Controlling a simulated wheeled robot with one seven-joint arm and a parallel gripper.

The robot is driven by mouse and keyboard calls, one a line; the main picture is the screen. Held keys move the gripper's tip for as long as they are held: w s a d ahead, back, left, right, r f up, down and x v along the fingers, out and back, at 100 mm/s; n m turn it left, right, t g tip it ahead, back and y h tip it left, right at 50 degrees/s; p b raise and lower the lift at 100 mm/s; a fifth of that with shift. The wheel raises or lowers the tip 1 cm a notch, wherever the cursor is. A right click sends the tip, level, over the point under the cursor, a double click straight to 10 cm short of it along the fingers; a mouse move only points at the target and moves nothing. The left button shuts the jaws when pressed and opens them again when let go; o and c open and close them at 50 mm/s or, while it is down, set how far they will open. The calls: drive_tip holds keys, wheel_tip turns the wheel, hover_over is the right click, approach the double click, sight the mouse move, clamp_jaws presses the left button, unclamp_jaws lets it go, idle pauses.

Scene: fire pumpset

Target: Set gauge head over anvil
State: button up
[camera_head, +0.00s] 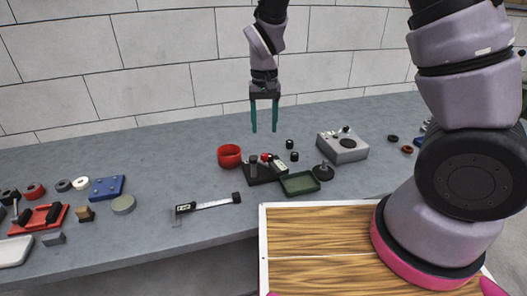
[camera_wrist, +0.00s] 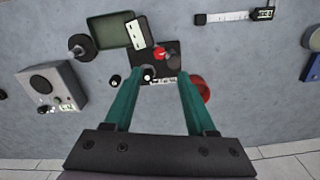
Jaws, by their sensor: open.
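A small stand with a black base (camera_head: 262,178) sits mid-bench and also shows in the wrist view (camera_wrist: 171,60). It carries a dark upright post (camera_head: 253,166) and red knobs (camera_wrist: 160,53). A small pale block with dark marks (camera_wrist: 136,34) lies against the stand, beside the green tray; it may be the gauge head, but I cannot tell. I cannot pick out the anvil for certain. My gripper (camera_head: 264,130) is open and empty, pointing down above the stand; its green fingers also show in the wrist view (camera_wrist: 158,80), apart from the stand.
A green tray (camera_head: 299,183) and a round black base with a post (camera_head: 323,172) are right of the stand, near a grey instrument box (camera_head: 343,149). A red cup (camera_head: 229,156) is left; a caliper (camera_head: 208,205) lies in front. Small black cylinders (camera_wrist: 115,79) stand close by.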

sight(264, 155)
wheel_tip(264, 155, down, 10)
drive_tip(key=shift+r, duration=0.2)
clamp_jaws()
idle(1.5)
